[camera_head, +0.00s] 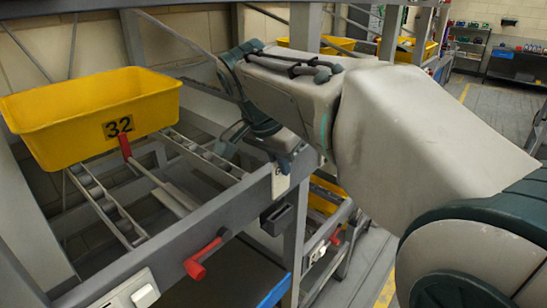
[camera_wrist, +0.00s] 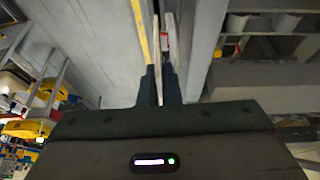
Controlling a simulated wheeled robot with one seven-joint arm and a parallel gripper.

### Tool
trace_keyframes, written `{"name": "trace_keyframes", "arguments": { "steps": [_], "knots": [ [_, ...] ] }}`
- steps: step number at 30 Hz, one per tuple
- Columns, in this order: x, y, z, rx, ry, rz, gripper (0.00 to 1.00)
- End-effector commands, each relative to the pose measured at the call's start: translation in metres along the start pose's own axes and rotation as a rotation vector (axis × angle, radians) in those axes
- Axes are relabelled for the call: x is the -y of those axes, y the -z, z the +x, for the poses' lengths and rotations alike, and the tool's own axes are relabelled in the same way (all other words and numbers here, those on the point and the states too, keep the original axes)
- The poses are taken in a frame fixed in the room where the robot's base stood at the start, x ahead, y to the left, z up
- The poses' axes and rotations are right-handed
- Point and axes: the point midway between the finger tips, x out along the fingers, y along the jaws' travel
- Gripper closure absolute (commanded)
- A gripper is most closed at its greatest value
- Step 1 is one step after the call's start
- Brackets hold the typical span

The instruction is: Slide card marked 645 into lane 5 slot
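My gripper (camera_wrist: 161,88) has its two dark fingers close together on a thin pale card (camera_wrist: 157,55), seen edge-on in the wrist view. Its marking cannot be read there. In the head view my gripper (camera_head: 284,158) points down at the rack's front beam. A small white plate (camera_head: 280,181) with a dark mark shows just below the fingers; I cannot tell whether it is the card or a lane label. A dark slot box (camera_head: 276,217) is on the front of the rack just below the plate, apart from the fingers. Its lane number is not readable.
A yellow tray marked 32 (camera_head: 95,115) stands on the rack at left. A red-handled lever (camera_head: 207,255) sticks out from the front beam (camera_head: 150,245), left of the slot box. A white switch box (camera_head: 128,290) is at lower left. Open floor lies at right.

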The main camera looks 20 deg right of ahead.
Motion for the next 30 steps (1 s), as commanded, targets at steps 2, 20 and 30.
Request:
{"name": "trace_keyframes", "arguments": {
  "steps": [2, 20, 30],
  "knots": [
    [0.0, -0.005, 0.012, 0.0, 0.0, 0.0, 1.0],
    [0.0, -0.015, 0.037, 0.0, 0.0, 0.0, 1.0],
    [0.0, -0.015, 0.037, 0.0, 0.0, 0.0, 1.0]
  ]
}}
